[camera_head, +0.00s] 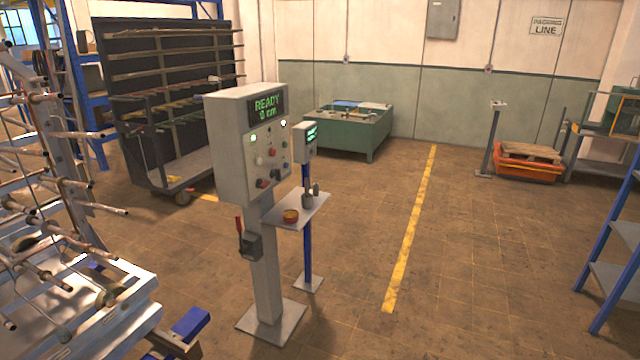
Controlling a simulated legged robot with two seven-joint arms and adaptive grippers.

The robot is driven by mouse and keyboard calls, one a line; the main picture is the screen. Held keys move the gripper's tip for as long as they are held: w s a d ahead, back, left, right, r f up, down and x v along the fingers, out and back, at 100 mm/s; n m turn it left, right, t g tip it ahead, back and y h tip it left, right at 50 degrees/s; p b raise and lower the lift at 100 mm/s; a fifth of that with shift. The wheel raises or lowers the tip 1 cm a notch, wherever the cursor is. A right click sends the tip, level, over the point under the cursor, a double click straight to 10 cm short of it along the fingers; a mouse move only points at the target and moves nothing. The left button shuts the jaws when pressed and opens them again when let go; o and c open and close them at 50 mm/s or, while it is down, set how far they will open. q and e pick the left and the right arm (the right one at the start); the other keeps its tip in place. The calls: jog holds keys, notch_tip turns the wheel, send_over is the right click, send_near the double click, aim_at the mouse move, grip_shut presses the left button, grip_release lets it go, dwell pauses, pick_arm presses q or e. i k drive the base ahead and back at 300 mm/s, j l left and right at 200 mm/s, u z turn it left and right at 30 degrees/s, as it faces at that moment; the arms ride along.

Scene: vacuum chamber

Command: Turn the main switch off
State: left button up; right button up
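A grey control box (232,150) stands on a grey pedestal (266,285) left of the picture's middle. Its screen (266,106) reads "READY 0 cm" in green. Below the screen are lit lamps, buttons and knobs, with a dark and red rotary knob (262,184) near the lower edge. A dark switch box (251,245) with an upright red-tipped lever (239,226) is fixed to the pedestal. I cannot tell for certain which of these is the main switch. Neither of my grippers is in view.
A small shelf (312,208) beside the pedestal holds a red-and-yellow round item. A blue post (307,240) carries a smaller screen box (306,142). A metal rack (70,290) fills the left. Floor right of the pedestal is clear, with a yellow line (412,230).

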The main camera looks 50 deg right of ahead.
aim_at(259, 184)
jog(key=z, duration=1.3)
jog(key=i+l, duration=0.35)
